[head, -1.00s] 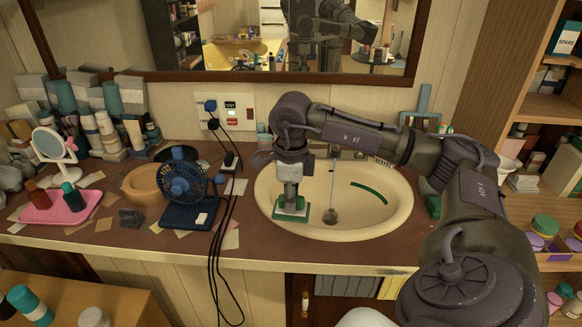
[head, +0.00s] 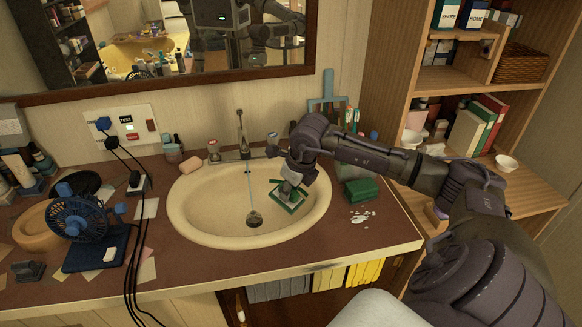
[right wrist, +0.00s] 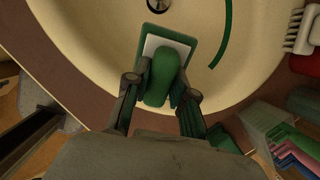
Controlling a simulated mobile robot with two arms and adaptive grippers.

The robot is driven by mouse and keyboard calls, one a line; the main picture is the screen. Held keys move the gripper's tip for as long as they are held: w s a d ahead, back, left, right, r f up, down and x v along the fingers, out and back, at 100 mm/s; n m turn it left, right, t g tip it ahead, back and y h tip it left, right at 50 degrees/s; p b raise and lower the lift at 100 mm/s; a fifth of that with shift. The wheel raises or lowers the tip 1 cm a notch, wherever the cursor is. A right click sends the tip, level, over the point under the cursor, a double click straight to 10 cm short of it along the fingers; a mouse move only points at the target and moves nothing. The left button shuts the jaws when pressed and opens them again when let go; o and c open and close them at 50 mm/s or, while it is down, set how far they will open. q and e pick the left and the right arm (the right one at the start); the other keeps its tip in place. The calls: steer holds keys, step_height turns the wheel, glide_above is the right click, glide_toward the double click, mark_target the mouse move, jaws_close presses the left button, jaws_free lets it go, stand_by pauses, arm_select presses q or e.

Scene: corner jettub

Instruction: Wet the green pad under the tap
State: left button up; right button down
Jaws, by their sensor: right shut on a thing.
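The green pad (head: 284,207) is a flat block with a green rim, a pale middle and a rounded green grip. My right gripper (head: 291,180) is shut on that grip and holds the pad over the right side of the cream basin (head: 192,222). The tap (head: 240,135) stands at the basin's back. A thin stream (head: 249,188) falls from it to the drain (head: 254,218), left of the pad, apart from it. My left gripper is out of view.
A green box (head: 361,190) and a white spill (head: 361,217) are on the counter right of the basin. A soap bar (head: 190,166) lies at the basin's back left. A blue fan (head: 79,219) and black cables (head: 134,240) are at left. Shelves (head: 470,95) rise at right.

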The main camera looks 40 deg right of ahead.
steer(key=shift+w+a+f, duration=0.1)
steer(key=shift+w, duration=0.3)
steer(key=w, duration=0.2)
steer(key=w+f, duration=0.1)
steer(key=w, duration=0.1)
steer(key=shift+f+b, duration=0.15)
steer(key=shift+b, duration=0.2)
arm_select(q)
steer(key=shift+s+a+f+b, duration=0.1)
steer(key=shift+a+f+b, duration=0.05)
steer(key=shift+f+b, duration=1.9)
arm_select(e)
steer(key=w+f, duration=0.2)
steer(key=w, duration=0.6)
steer(key=shift+w+f, duration=0.25)
steer(key=shift+w, duration=0.15)
arm_select(q)
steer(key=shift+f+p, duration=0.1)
steer(key=shift+p, duration=0.2)
arm_select(e)
steer(key=shift+s, duration=0.1)
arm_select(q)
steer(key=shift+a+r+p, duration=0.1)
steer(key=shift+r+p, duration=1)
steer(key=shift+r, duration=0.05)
arm_select(e)
steer(key=shift+s+a, duration=0.75)
steer(key=shift+s, duration=0.3)
steer(key=shift+s+a, duration=0.7)
steer(key=shift+s, duration=0.3)
